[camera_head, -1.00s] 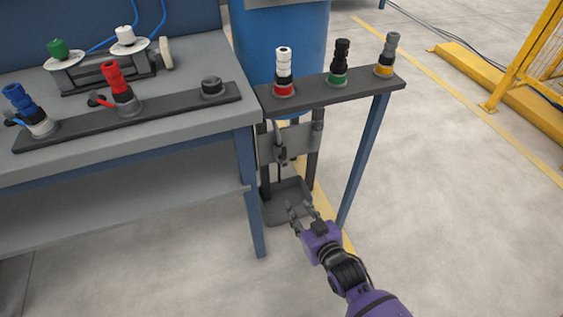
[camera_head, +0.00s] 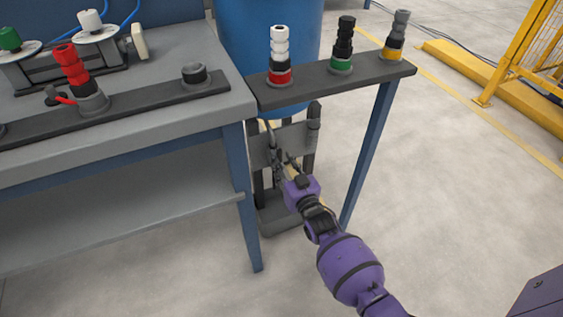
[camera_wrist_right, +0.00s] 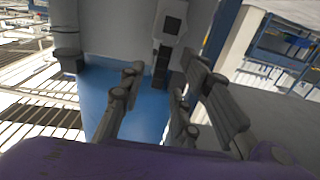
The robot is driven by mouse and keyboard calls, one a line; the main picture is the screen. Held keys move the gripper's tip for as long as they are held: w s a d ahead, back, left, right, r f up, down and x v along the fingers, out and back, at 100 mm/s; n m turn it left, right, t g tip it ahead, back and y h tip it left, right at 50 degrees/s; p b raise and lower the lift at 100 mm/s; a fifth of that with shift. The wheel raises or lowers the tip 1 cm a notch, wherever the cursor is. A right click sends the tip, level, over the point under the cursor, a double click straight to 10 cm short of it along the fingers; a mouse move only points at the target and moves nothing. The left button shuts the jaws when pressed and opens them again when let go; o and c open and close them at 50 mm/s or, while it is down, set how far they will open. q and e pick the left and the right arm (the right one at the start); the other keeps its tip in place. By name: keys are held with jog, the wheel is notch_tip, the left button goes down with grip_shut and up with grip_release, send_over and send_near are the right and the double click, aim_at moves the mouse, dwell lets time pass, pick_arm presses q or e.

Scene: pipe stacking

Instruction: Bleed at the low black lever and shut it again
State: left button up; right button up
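The low black lever (camera_wrist_right: 161,68) hangs from a light grey fitting (camera_wrist_right: 172,27) on a grey plate, as the right wrist view shows. My right gripper (camera_wrist_right: 165,75) is open, with its fingers on either side of the lever's lower end. I cannot tell whether a finger touches it. In the head view my right gripper (camera_head: 284,164) is at the grey plate (camera_head: 297,137) below the small shelf, and it partly hides the lever. My left gripper is not in view.
The shelf (camera_head: 350,82) with white, black and grey-topped couplings is above my right gripper. A blue drum (camera_head: 265,40) stands behind. A blue table leg (camera_head: 242,200) is on the left and a blue shelf leg (camera_head: 369,150) on the right. A dark tray (camera_head: 283,222) lies below.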

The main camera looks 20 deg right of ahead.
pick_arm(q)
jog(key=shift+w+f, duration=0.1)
pick_arm(e)
jog(key=shift+w, duration=0.5)
grip_shut()
